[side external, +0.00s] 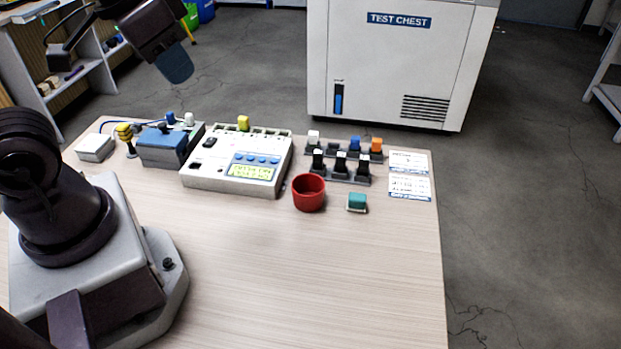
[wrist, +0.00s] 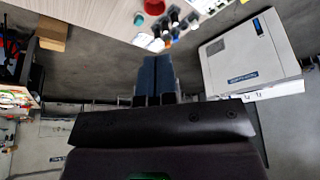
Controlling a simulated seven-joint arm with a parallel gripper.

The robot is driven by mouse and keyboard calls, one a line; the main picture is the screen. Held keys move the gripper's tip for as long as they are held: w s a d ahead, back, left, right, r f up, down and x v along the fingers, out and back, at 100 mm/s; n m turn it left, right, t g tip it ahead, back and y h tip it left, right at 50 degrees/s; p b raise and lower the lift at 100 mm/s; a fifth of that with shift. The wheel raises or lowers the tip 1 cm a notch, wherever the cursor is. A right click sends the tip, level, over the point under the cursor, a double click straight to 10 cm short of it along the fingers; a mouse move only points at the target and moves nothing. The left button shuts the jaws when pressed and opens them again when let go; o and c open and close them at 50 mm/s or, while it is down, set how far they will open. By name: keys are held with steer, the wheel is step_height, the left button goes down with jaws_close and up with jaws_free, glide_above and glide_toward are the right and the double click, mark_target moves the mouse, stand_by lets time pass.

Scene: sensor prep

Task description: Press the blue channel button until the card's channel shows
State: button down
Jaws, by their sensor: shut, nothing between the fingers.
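The white instrument (side external: 205,172) stands on the table with a row of small blue buttons (side external: 262,159) above a lit yellow-green display (side external: 250,171). The display's text is too small to read surely. Two printed white cards, an upper card (side external: 408,160) and a lower card (side external: 410,187), lie at the table's right edge; their print is unreadable. My gripper (side external: 178,68) is raised high at the upper left, well away from the buttons. In the wrist view its blue fingers (wrist: 154,66) are together and empty.
A red cup (side external: 309,193) and a teal block (side external: 357,201) stand in front of racks with several coloured-top pieces (side external: 340,160). A blue-grey box (side external: 162,147) and a white box (side external: 95,147) are at the left. The table's front is clear. A test chest (side external: 390,65) stands behind.

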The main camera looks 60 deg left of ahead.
steer(key=shift+s+d+r+m+t, duration=0.2)
steer(key=shift+d+r+t, duration=0.15)
steer(key=shift+r, duration=0.25)
steer(key=shift+s+d+r+m+t, duration=0.1)
steer(key=shift+d+r+m+t, duration=0.2)
steer(key=shift+r, duration=0.25)
steer(key=shift+a, duration=0.1)
stand_by(1.2)
steer(key=w+a+f+m+g+y, duration=0.1)
steer(key=w+a+f, duration=0.45)
steer(key=f, duration=0.25)
steer(key=w+a+f+m+g+y, duration=0.1)
steer(key=w+a+f, duration=0.3)
steer(key=a+f, duration=0.4)
steer(key=w+d+f+m+t+h, duration=0.3)
steer(key=w+d+m+t, duration=0.1)
steer(key=w+m, duration=0.4)
steer(key=shift+f+m+t+h, duration=0.3)
steer(key=shift+m+t, duration=0.1)
steer(key=shift+t, duration=0.35)
steer(key=shift+f, duration=0.1)
